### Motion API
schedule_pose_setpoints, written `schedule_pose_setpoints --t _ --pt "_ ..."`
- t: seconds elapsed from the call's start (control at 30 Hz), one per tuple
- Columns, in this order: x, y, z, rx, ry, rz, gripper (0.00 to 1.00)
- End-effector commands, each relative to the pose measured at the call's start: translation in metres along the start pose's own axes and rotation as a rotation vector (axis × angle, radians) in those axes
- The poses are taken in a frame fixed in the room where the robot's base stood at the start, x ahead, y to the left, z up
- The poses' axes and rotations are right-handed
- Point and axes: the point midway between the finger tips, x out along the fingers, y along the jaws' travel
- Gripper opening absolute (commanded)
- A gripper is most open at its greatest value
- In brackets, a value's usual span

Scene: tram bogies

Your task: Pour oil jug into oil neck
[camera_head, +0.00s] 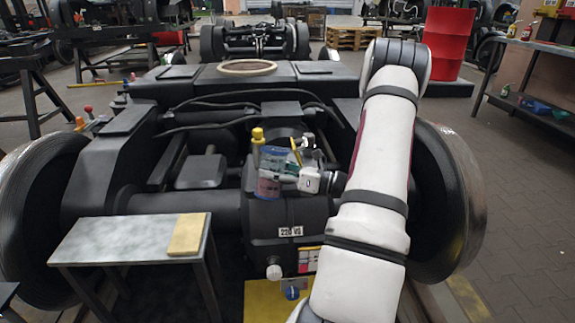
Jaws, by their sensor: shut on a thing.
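My gripper (290,165) is at the end of the white arm, which reaches in from the right over the middle of the bogie. It is shut on a small container with a teal and pinkish body, which appears to be the oil jug (269,176). The jug is above the dark gearbox housing and looks slightly tilted; its spout cannot be made out. A yellow cap-like part (257,135) shows just above the jug; I cannot tell whether it belongs to it. The oil neck cannot be told for sure; a white round fitting (273,272) sits low on the housing's front.
A small grey bench (130,241) with a tan block (187,235) stands at the front left. Large wheels (45,215) flank the bogie frame. A red drum (448,42) stands at the back right, near a workbench (540,45). Paved floor at right is clear.

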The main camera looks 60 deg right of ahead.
Motion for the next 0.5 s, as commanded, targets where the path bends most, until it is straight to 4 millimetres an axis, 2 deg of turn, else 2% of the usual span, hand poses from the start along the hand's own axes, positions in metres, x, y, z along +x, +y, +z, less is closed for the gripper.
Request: schedule_pose_setpoints --t 0.23,0.4,0.5 --pt "-0.001 -0.007 0.003 0.122 -0.017 0.0 0.25" --pt "0.001 0.004 0.042 0.184 -0.026 0.001 0.25" --pt "0.001 0.007 0.058 0.223 -0.031 0.001 0.25"
